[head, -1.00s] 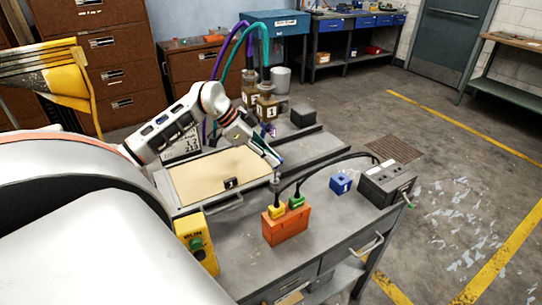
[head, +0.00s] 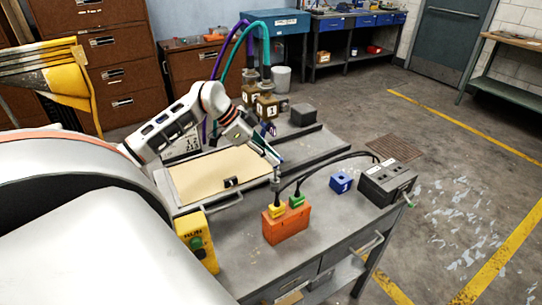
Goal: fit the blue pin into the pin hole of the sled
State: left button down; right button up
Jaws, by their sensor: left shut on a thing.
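My left gripper (head: 273,159) is above the table, at the near right corner of the tan board (head: 215,171). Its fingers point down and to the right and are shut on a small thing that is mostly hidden. I cannot tell from this view whether that is the blue pin. A grey metal post (head: 275,178) stands just below the fingertips; I cannot tell whether they touch. A small black block with a white label (head: 231,183) sits at the board's near edge. I cannot make out the sled or its pin hole for sure. My right gripper is not in view.
An orange block (head: 286,226) with yellow and green plugs stands near the table's front. Black cables run to a dark grey box (head: 386,182). A blue block (head: 341,182) sits between them. A yellow control box (head: 197,242) is at left. Weights with hoses (head: 266,105) stand behind.

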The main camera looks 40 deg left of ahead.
pick_arm(q)
jog(key=shift+f, duration=0.5)
jog(key=shift+f, duration=0.25)
dwell(0.3)
dwell(0.4)
jog(key=shift+f, duration=1.15)
jog(key=shift+f, duration=0.35)
jog(key=shift+f, duration=0.15)
dwell(0.6)
jog(key=c, duration=2)
grip_release()
jog(key=shift+f, duration=0.1)
jog(key=shift+o, duration=0.4)
jog(key=shift+o, duration=1.1)
